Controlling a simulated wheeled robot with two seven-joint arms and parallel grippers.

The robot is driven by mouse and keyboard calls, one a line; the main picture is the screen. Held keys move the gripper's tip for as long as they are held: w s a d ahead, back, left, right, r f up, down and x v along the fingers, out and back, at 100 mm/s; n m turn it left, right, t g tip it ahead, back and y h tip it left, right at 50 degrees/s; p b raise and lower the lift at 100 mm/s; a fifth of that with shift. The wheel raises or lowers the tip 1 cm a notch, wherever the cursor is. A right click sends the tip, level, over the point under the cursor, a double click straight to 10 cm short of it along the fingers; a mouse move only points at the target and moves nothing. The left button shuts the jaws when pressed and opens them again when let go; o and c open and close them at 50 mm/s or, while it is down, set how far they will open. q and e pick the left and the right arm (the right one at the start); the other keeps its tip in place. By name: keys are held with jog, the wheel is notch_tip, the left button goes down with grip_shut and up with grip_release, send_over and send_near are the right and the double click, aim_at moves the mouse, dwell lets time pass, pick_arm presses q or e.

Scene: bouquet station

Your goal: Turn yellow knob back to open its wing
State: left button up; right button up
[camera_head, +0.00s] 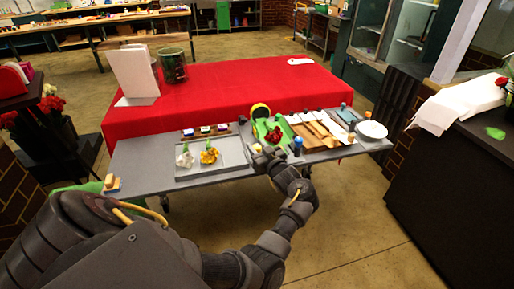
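A small yellow piece (257,147), which may be the yellow knob, shows at the front edge of the grey worktop (170,181), right beside my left gripper. My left gripper (264,157) is at that edge, near the middle of the worktop. It is small and dark here, so I cannot tell whether its fingers touch the piece or are open or shut. I cannot clearly make out which panel is the wing or how far it is turned. My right gripper is not in view.
A grey tray (246,166) holds a white and a yellow flower. Red flowers on green wrap (272,135), a blue bottle (297,146), brown boards (318,134) and a white bowl (372,130) lie rightward. A red-covered table (225,92) stands behind. Floor in front is clear.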

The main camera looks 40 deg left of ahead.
pick_arm(q)
jog(key=shift+o, duration=1.3)
